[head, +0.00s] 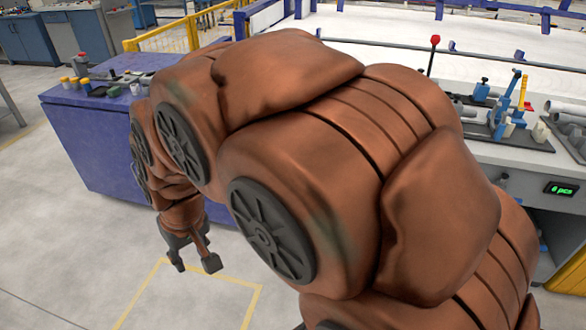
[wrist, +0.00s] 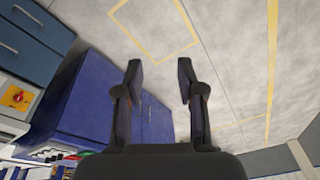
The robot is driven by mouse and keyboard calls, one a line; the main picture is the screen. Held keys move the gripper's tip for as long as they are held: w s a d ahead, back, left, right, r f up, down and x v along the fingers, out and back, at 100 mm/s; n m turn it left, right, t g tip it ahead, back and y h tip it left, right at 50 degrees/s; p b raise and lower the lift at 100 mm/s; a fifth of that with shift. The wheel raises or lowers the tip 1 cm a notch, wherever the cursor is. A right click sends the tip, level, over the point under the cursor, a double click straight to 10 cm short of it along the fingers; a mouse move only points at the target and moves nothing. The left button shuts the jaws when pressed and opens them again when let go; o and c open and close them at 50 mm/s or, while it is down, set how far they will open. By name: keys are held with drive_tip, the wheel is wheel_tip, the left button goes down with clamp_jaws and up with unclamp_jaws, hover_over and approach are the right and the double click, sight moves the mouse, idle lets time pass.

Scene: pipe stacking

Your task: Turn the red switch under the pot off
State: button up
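A red rotary switch on a yellow plate (wrist: 16,97) shows at the left edge of the wrist view, on the front of a unit beside dark blue drawers. It is small and I cannot tell its setting. I see no pot in either view. My gripper (head: 194,260) hangs low over the floor in the head view, in front of the purple-blue cabinet. In the wrist view my gripper (wrist: 159,70) has its two fingers apart, with nothing between them. It is well away from the switch.
The purple-blue cabinet (head: 100,150) carries small bottles and tools. A light workbench (head: 490,150) at the right holds fixtures, grey pipes and a red-knobbed lever (head: 435,41). Yellow rails (head: 165,38) stand behind. The floor (head: 60,250) at lower left is clear, with yellow lines.

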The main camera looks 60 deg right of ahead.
drive_tip(key=w+d+f+m+t+h+b, duration=0.3)
drive_tip(key=w+d+f+b, duration=0.45)
drive_tip(key=w+d, duration=0.4)
drive_tip(key=w+d+f+m+t+h+b, duration=0.25)
drive_tip(key=w+d+f+b, duration=0.55)
drive_tip(key=w+d, duration=0.4)
drive_tip(key=s+d+f+m+h+b, duration=0.1)
drive_tip(key=d+f+m+h+b, duration=0.1)
drive_tip(key=d+b, duration=0.5)
drive_tip(key=s+d+f+m+h+b, duration=0.1)
drive_tip(key=d+f+h+b, duration=0.3)
drive_tip(key=d, duration=1.6)
drive_tip(key=s+d+f+m+g+h+b, duration=0.1)
drive_tip(key=s+d+f+m+h+b, duration=0.1)
drive_tip(key=d+b, duration=0.7)
drive_tip(key=shift+d+f+m+h+b, duration=0.45)
drive_tip(key=shift+d+f+h, duration=0.6)
drive_tip(key=shift+d+h, duration=0.9)
drive_tip(key=shift+d, duration=0.15)
clamp_jaws()
